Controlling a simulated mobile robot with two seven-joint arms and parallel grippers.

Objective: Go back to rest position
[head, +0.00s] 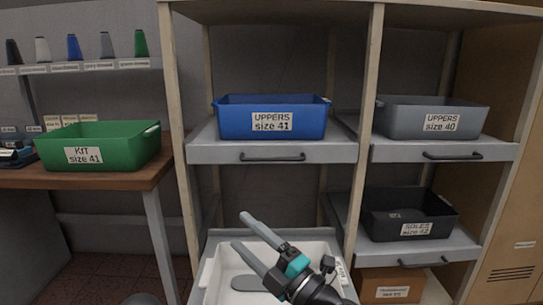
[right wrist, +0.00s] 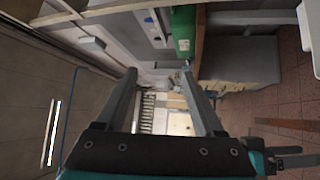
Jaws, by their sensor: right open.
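My right gripper (head: 243,231) is in the lower middle of the head view, in front of a white bin (head: 212,275) on a low pulled-out shelf. Its two grey fingers point up and left, spread apart with nothing between them. In the right wrist view the same gripper (right wrist: 165,85) shows both fingers apart and empty, with the room beyond them. A grey flat piece (head: 250,284) shows in the white bin, partly hidden by the gripper.
A blue bin (head: 270,103) marked uppers size 41 and a grey bin (head: 398,104) marked uppers size 40 sit on shelves. A dark soles bin (head: 373,222) stands lower right. A green kit bin (head: 112,154) stands on the wooden table (head: 130,178) at left.

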